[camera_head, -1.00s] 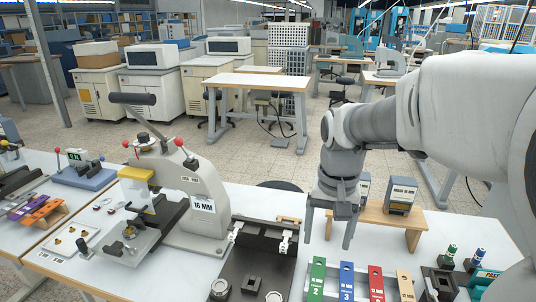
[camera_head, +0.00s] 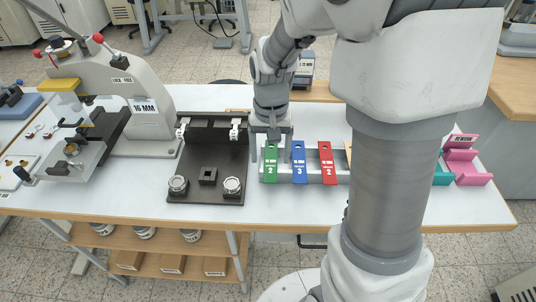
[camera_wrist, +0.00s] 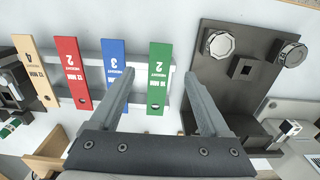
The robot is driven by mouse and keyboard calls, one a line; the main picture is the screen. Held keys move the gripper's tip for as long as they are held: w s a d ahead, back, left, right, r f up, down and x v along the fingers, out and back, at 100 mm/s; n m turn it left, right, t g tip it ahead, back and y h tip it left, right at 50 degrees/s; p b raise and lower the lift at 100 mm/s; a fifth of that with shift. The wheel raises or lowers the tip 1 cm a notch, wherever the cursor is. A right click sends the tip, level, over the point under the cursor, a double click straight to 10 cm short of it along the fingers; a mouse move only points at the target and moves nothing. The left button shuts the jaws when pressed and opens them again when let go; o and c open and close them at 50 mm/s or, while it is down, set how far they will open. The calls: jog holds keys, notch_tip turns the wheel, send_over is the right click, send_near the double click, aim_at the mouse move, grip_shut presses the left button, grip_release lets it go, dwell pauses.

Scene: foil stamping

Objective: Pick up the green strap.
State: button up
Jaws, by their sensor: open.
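The green strap (camera_head: 271,163) is a flat strip marked with a 2 and with a hole at one end. It lies at the left end of a row of coloured straps on a light grey rack (camera_head: 314,172). In the wrist view the green strap (camera_wrist: 159,75) lies ahead of and between the two fingers, apart from both. My gripper (camera_head: 270,150) is open and empty, at the far end of the green strap; it also shows in the wrist view (camera_wrist: 156,95). The height between fingers and strap is hard to tell.
A blue strap (camera_head: 299,162) and a red strap (camera_head: 326,162) lie to the right, with a tan strap (camera_wrist: 34,68) beyond. The blue strap is close beside one finger. A dark plate (camera_head: 213,150) with round knobs lies to the left. A stamping press (camera_head: 138,85) stands farther left.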

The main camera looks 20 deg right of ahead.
aim_at(270, 173)
jog(key=shift+f+b, duration=0.55)
jog(key=shift+f, duration=1.95)
jog(key=shift+f, duration=0.1)
grip_shut()
